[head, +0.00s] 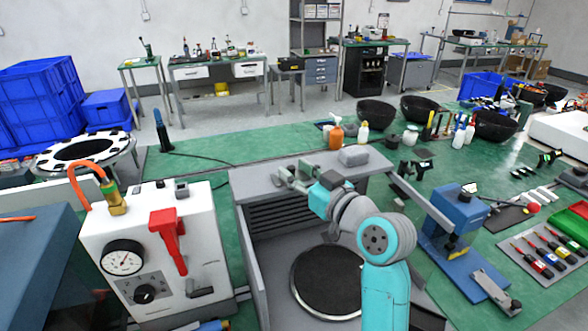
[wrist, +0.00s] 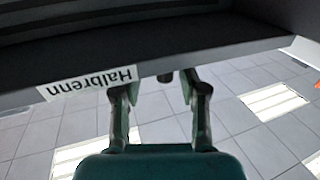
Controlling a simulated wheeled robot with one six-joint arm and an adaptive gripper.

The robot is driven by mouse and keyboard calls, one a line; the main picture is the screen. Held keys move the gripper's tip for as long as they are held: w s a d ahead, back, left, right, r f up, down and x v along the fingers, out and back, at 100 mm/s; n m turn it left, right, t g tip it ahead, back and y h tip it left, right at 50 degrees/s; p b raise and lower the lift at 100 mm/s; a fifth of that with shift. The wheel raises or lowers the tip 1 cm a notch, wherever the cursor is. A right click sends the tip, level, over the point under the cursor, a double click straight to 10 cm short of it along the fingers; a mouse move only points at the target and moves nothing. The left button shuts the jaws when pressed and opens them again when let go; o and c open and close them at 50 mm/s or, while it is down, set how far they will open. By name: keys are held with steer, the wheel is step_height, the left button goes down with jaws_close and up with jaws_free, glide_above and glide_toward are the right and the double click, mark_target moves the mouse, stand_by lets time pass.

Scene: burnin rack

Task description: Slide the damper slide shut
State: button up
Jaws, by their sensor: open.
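My gripper (head: 290,173) is at the upper back-left edge of the grey burn-in rack (head: 372,162). In the wrist view my gripper (wrist: 162,88) is open, with its two fingers apart below a dark panel edge (wrist: 200,48). A small dark knob (wrist: 165,76) shows between the fingertips; it may belong to the damper slide, but I cannot tell. No clear gap or contact between knob and fingers can be made out. The slide's position cannot be read.
A white gauge box (head: 160,250) with a red lever (head: 168,240) stands left of the rack. A grey rounded block (head: 353,155) sits on the rack's top. A blue press (head: 455,215) stands to the right.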

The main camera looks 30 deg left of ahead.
steer(key=v, duration=1)
steer(key=shift+d, duration=0.35)
